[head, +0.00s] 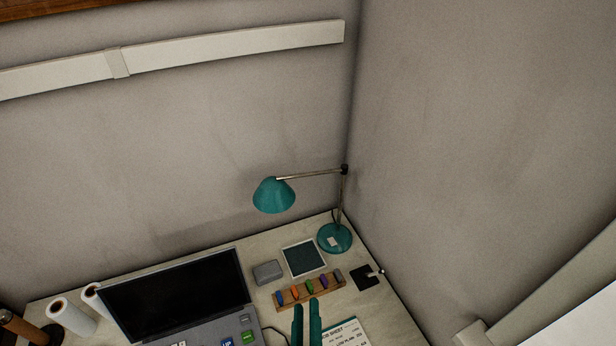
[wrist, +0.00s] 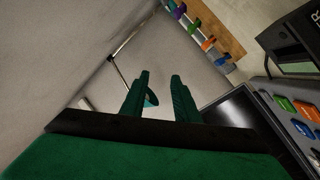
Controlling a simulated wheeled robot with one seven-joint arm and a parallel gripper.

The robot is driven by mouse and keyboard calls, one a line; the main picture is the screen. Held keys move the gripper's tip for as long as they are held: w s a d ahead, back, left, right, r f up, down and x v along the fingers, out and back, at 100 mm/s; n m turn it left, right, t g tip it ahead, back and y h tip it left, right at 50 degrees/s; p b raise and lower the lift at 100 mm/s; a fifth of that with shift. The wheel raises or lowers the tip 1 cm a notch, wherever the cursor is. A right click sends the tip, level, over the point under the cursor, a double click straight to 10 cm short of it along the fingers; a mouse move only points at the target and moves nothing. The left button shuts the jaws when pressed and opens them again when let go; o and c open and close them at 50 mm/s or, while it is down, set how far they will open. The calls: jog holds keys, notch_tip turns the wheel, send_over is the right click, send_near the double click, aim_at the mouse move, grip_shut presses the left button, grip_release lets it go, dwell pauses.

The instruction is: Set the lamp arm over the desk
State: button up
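The teal desk lamp stands at the back right corner of the desk, its round base (head: 334,238) near the wall. Its thin metal arm (head: 310,174) reaches left from the upright post, and the teal shade (head: 274,195) hangs at the arm's end above the back of the desk (head: 388,316). My gripper (head: 307,305) shows at the bottom of the head view, green fingers apart with nothing between them, in front of and below the lamp. In the wrist view my gripper (wrist: 160,78) is open; part of the lamp shade (wrist: 152,99) shows behind the fingers.
A dark-screened laptop-like device (head: 175,290) stands at left, with white rolls (head: 72,316) beyond it. A wooden rack of coloured pieces (head: 310,290), a grey box (head: 267,272), a dark framed pad (head: 304,259) and a printed sheet (head: 346,334) crowd the desk. Walls close in behind and right.

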jog(key=w+r+n+t, duration=0.1)
jog(key=w+r+n, duration=0.1)
jog(key=w+r, duration=0.3)
jog(key=w+r+n, duration=0.2)
jog(key=w+r, duration=0.1)
jog(key=w, duration=0.4)
jog(key=n, duration=0.3)
send_near(308, 175)
jog(key=shift+t+h, duration=0.3)
jog(key=shift+t, duration=0.1)
jog(key=w, duration=1)
jog(key=shift+w, duration=0.25)
grip_shut()
